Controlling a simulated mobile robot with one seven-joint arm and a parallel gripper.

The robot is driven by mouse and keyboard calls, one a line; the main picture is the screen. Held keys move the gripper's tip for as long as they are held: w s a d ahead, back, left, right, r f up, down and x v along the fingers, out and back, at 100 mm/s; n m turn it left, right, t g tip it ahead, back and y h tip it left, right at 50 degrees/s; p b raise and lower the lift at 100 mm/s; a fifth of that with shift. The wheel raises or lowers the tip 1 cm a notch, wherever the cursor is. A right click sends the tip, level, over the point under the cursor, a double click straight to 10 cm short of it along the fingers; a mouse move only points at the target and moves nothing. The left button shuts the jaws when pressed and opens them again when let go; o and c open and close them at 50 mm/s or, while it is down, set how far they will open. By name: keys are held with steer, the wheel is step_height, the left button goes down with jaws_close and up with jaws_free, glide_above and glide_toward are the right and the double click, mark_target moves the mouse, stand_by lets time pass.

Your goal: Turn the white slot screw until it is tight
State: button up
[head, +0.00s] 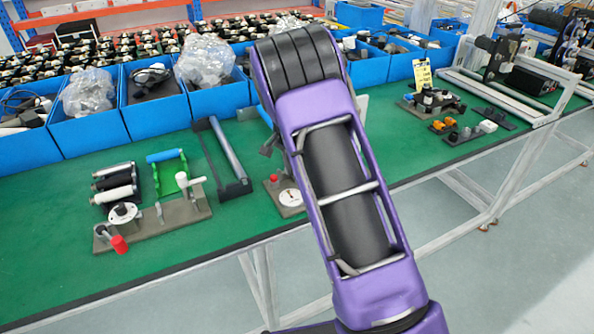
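I cannot make out the white slot screw for sure. A round white disc (290,198) sits on a small grey base beside my arm, partly hidden by it; I cannot tell whether it has a slot. Another round white-topped part (124,212) sits on a grey fixture (160,224) at the left, near a red knob (119,244) and a white T-shaped handle (190,184). My purple arm crosses the middle of the head view and hides the bench behind it. My gripper is hidden behind the arm, so its fingers do not show.
Blue bins (158,118) line the back of the green bench (60,255). Rollers (115,187), a green frame (170,170) and a black-ended bar (222,153) lie at the left. Small parts (462,128) stand at the right. The bench's front left is clear.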

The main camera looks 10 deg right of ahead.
steer(key=n, duration=0.1)
steer(key=d+n+b, duration=0.1)
steer(key=n, duration=0.1)
steer(key=d+n, duration=0.1)
steer(key=n, duration=0.1)
steer(key=shift+d+f+t+y, duration=0.2)
steer(key=shift+d+t+y, duration=0.1)
steer(key=shift+t, duration=0.1)
steer(key=n, duration=0.4)
steer(key=shift+f+b, duration=0.1)
steer(key=shift+b, duration=0.2)
steer(key=n+y, duration=0.1)
steer(key=n, duration=0.4)
steer(key=shift+w, duration=0.15)
steer(key=n, duration=0.1)
steer(key=n+p, duration=0.1)
steer(key=n, duration=0.1)
steer(key=shift+w+y, duration=0.3)
steer(key=shift+w+r, duration=0.1)
steer(key=shift+r, duration=0.15)
steer(key=shift+s+a, duration=0.2)
steer(key=shift+a, duration=0.05)
